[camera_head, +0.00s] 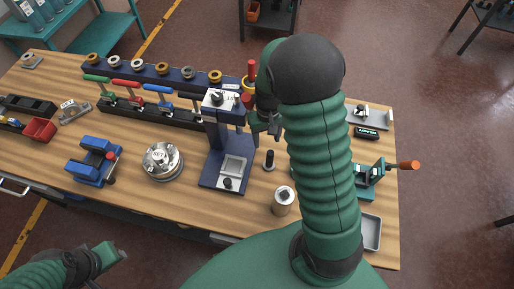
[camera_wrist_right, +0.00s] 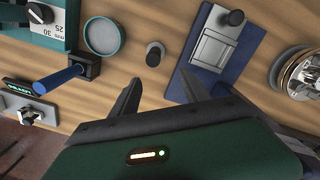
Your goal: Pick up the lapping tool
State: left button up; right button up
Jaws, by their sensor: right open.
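A small black upright knob on a round base (camera_head: 269,160) stands on the wooden bench, right of the blue press; I take it for the lapping tool, though I cannot be sure. In the right wrist view the dark knob (camera_wrist_right: 155,54) lies beyond the gap between my fingertips, untouched. My right gripper (camera_head: 265,133) is open and empty over the bench, and its spread fingers show in the wrist view (camera_wrist_right: 160,88). My left gripper (camera_head: 108,258) is at the lower left, off the bench's front; its jaw state is unclear.
The blue press (camera_head: 225,150) stands close left of the knob. A metal cylinder (camera_head: 283,201) is in front. A round steel stack (camera_head: 162,161) and a blue vise (camera_head: 93,160) are further left. A blue-handled tool (camera_wrist_right: 62,77) lies nearby in the wrist view. My right arm hides part of the bench.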

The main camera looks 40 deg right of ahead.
aim_at(271, 154)
jog(key=s+f, duration=0.1)
jog(key=s+f+p, duration=0.1)
jog(key=f, duration=0.2)
jog(key=shift+s+f, duration=0.2)
jog(key=shift+s, duration=0.2)
jog(key=f, duration=0.2)
jog(key=f+p, duration=0.1)
jog(key=f, duration=0.1)
jog(key=w+f+p, duration=0.1)
jog(key=f, duration=0.1)
jog(key=shift+d, duration=0.2)
jog(key=shift+f, duration=0.25)
jog(key=shift+s+a+r, duration=0.1)
jog(key=shift+s+a, duration=0.05)
jog(key=shift+s, duration=0.2)
jog(key=shift+c, duration=0.8)
jog(key=shift+w, duration=0.1)
jog(key=c, duration=0.7)
pick_arm(q)
jog(key=s+r, duration=0.1)
jog(key=r, duration=0.1)
jog(key=s+r, duration=0.1)
jog(key=r, duration=0.1)
jog(key=shift+s+r, duration=0.1)
jog(key=shift+s, duration=0.1)
pick_arm(e)
grip_shut()
